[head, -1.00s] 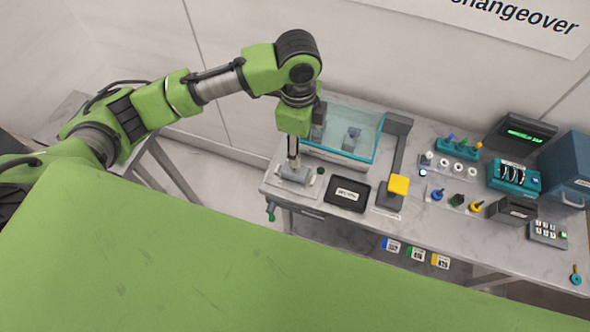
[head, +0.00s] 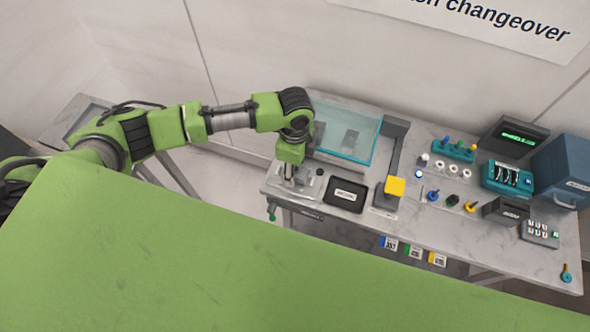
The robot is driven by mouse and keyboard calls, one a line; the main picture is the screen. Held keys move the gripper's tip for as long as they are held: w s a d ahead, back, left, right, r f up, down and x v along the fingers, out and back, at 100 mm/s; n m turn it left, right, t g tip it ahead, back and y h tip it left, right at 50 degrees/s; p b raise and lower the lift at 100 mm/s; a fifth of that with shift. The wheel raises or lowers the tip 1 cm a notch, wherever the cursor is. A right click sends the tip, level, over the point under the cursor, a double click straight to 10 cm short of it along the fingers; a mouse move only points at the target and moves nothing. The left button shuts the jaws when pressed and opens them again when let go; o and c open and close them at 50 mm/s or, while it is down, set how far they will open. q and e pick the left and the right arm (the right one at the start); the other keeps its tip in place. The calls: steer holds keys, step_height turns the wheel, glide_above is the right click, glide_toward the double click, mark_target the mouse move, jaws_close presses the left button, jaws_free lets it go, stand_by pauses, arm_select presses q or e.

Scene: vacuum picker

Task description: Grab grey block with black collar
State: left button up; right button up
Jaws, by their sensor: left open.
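My left gripper (head: 291,180) points down at the left end of the table, open. Its fingers are down at a low grey piece (head: 309,184) on the tabletop, which they and the green wrist partly cover. I cannot make out a black collar on this piece, nor whether the fingers touch it. My right gripper is not in view.
The table (head: 440,220) holds a black labelled pad (head: 346,195), a yellow block (head: 395,186) on a grey stand, several coloured knobs, a teal unit (head: 508,178), a keypad (head: 539,233) and a blue box (head: 565,172). The clear box stands close behind my gripper.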

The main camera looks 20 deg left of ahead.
arm_select(q)
steer(key=shift+f, duration=0.95)
steer(key=shift+c, duration=0.3)
steer(key=c, duration=1.2)
steer(key=shift+r, duration=0.15)
